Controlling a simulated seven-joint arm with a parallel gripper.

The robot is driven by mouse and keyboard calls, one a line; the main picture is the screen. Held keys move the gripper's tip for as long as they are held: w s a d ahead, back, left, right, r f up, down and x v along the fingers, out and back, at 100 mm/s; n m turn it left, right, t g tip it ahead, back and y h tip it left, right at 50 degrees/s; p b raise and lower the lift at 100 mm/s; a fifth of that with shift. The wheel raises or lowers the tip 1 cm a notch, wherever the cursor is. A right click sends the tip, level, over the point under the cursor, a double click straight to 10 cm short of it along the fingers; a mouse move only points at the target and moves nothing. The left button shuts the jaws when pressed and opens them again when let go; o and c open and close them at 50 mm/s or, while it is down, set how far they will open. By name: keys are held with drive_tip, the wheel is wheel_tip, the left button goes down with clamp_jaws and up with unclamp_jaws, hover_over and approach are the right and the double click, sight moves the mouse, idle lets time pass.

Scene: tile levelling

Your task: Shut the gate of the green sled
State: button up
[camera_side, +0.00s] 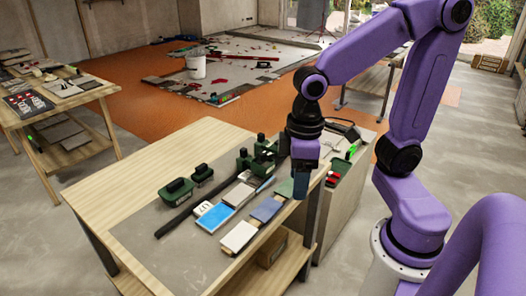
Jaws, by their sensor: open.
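Several dark green pieces with black tops stand on the work table: a larger one (178,191) at the left, a smaller one (202,173) beside it, and a cluster (262,160) near the back edge by a long black rail. I cannot tell for sure which is the green sled, and its gate is too small to make out. My gripper (301,184) points down over the right part of the table, right of the cluster and apart from it. Its jaws are open, and I see nothing held. The fingertips are small and dark.
A long black rail (190,214) runs diagonally across the table's grey mat (150,238). In front of it lie a bright blue tile (214,219), a slate-blue tile (266,209) and a white tile (238,237). A green tray (342,168) is at the right. The table's left wood is clear.

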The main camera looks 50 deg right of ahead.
drive_tip(key=w+d+r+m, duration=0.1)
drive_tip(key=w+d+m, duration=0.1)
drive_tip(key=w+m, duration=0.55)
drive_tip(key=m, duration=1.5)
hover_over(263, 153)
wheel_tip(263, 153, down, 17)
drive_tip(key=c, duration=1.1)
